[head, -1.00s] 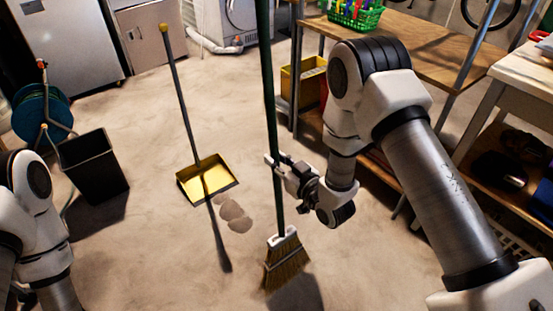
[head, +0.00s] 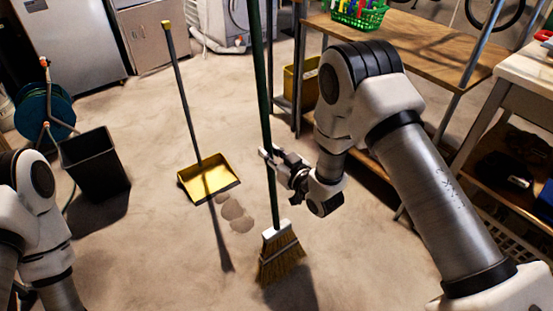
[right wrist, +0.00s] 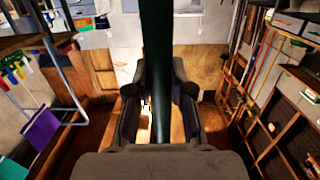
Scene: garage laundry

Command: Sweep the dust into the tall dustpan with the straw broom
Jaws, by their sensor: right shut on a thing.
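The straw broom (head: 280,254) stands nearly upright in the head view, its white-topped bristle head low and near the floor. I cannot tell whether the bristles touch the floor. My right gripper (head: 270,158) is shut on its dark green handle, which also shows between the fingers in the right wrist view (right wrist: 157,70). The tall yellow dustpan (head: 190,185) rests on the floor to the left, its long handle upright. The dust (head: 234,213) lies in small grey-brown patches between the dustpan's front edge and the broom head. My left arm shows at the left edge, but its gripper does not.
A black bin (head: 95,165) and a hose reel (head: 45,110) stand at the left. A wooden shelf table (head: 420,50) with a green basket (head: 357,14) and a yellow box stand at the back right. The floor around the dust is clear.

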